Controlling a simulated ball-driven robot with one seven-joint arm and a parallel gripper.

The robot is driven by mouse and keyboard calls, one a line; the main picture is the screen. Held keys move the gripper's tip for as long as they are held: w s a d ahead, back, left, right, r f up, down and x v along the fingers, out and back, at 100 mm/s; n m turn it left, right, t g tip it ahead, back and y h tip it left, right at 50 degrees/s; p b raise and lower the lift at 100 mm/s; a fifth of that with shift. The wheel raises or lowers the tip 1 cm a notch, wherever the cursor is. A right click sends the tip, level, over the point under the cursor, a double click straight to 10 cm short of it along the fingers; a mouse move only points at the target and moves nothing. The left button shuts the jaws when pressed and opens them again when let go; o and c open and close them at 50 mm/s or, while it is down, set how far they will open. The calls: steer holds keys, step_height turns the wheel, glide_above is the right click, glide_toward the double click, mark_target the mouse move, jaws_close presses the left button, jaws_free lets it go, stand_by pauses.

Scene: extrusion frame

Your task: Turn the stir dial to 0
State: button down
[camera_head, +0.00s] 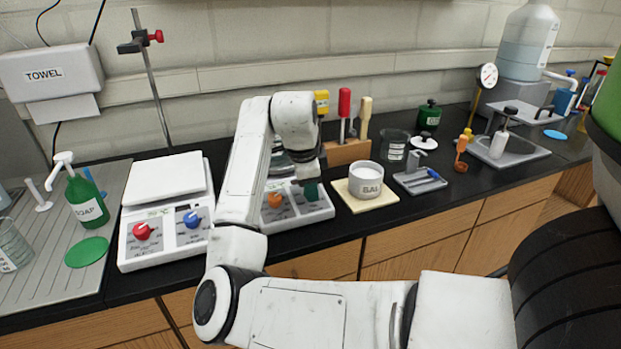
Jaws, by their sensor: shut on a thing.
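A white stirring plate (318,210) stands on the black bench in the middle, partly hidden behind my arm. Its front panel has an orange dial (275,200) on the left and a green dial (311,192) on the right. My gripper (309,180) points down at the green dial and is shut on it. The fingertips are small and mostly hidden by the wrist. A second white plate (165,207) at the left has a red dial (142,231) and a blue dial (192,219). The labels and dial settings are too small to read.
A white jar (366,180) on a pale board stands just right of the middle plate. A wooden tool holder (346,152) stands behind it. A green soap bottle (86,202) is at the far left. A grey stand (420,180) is right of the jar.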

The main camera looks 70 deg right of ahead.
steer(key=n+t+h+p, duration=0.1)
steer(key=n+p, duration=0.3)
steer(key=n, duration=0.2)
steer(key=shift+r, duration=0.2)
steer(key=n+t+p, duration=0.1)
steer(key=n+p, duration=0.2)
steer(key=n, duration=0.2)
steer(key=shift+w+f, duration=0.1)
steer(key=shift+f+n+p, duration=0.1)
steer(key=shift+n+p, duration=0.2)
steer(key=shift+p, duration=0.05)
steer(key=c, duration=0.8)
jaws_free()
steer(key=v, duration=1.1)
steer(key=shift+a+f, duration=0.1)
steer(key=shift+f, duration=0.05)
